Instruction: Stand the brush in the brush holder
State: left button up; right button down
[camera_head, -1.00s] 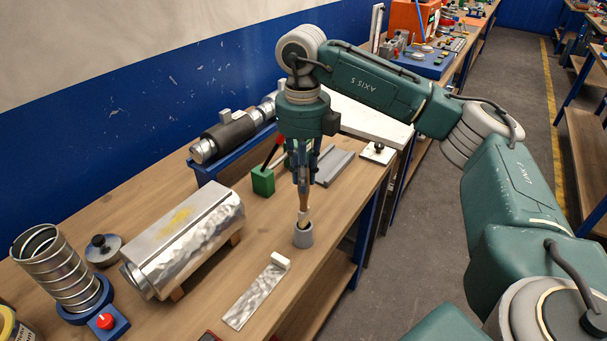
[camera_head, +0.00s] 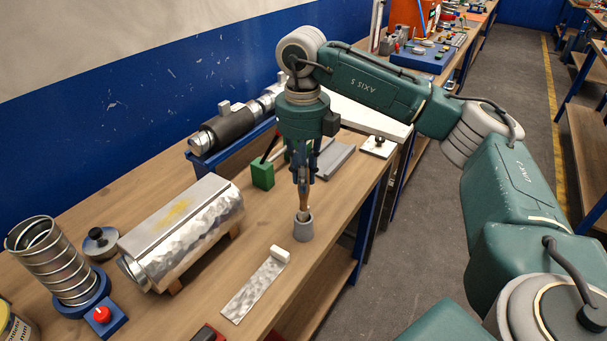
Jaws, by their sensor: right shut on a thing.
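The brush (camera_head: 302,194) stands upright with a wooden handle. Its lower end is inside the mouth of the grey brush holder (camera_head: 303,228), a small cup on the wooden bench near its right edge. My right gripper (camera_head: 303,180) points straight down above the holder and is shut on the upper part of the brush. I cannot tell whether the brush touches the holder's floor. My left gripper is not in view.
A shiny metal duct piece (camera_head: 185,225) lies on the bench. A coiled spiral duct (camera_head: 55,258) stands at left in a blue base. A flat metal strip (camera_head: 255,290) lies in front of the holder. A green block (camera_head: 262,174) stands behind.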

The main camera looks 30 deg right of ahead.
jog(key=shift+f+b, duration=1)
jog(key=shift+f, duration=0.5)
jog(key=c, duration=1.6)
grip_release()
jog(key=shift+o, duration=0.2)
notch_tip(320, 180, up, 12)
jog(key=shift+r, duration=0.1)
